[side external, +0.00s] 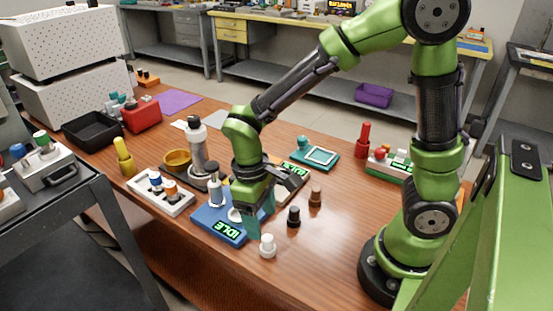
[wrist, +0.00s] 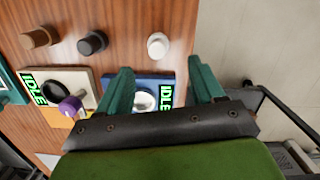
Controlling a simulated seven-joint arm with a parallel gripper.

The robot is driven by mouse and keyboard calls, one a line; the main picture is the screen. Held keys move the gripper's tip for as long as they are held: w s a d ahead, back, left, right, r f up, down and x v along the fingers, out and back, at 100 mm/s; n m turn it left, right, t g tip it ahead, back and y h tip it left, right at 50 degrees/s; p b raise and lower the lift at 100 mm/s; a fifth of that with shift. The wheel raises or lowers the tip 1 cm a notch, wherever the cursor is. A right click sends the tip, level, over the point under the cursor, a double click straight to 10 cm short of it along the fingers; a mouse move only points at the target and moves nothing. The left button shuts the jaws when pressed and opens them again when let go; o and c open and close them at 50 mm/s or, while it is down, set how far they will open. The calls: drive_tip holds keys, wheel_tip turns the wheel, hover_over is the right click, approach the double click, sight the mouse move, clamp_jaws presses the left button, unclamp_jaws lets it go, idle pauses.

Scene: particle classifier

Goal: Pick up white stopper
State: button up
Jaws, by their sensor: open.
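The white stopper (side external: 267,246) stands upright on the wooden table near its front edge, in front of a blue device with a green IDLE display (side external: 228,229). In the wrist view the white stopper (wrist: 158,45) lies ahead of the fingertips, roughly between their lines and apart from both. My gripper (side external: 252,222) is over the right part of the blue device, to the left of and behind the stopper in the side view. In the wrist view my gripper (wrist: 161,75) has its two teal fingers spread apart, with nothing held between them.
A black stopper (side external: 293,216) and a brown stopper (side external: 315,196) stand to the right of the white one. A white tray (side external: 150,199) with several pieces is to the left. The blue device carries an upright cylinder (side external: 215,190). The table front right is clear.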

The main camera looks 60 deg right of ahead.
sight(267, 237)
drive_tip(key=f, duration=0.5)
drive_tip(key=s+f, duration=0.1)
drive_tip(key=f, duration=0.1)
drive_tip(key=shift+s+d+f, duration=0.1)
drive_tip(key=shift+d+f, duration=0.2)
drive_tip(key=shift+f, duration=0.05)
drive_tip(key=c, duration=1.1)
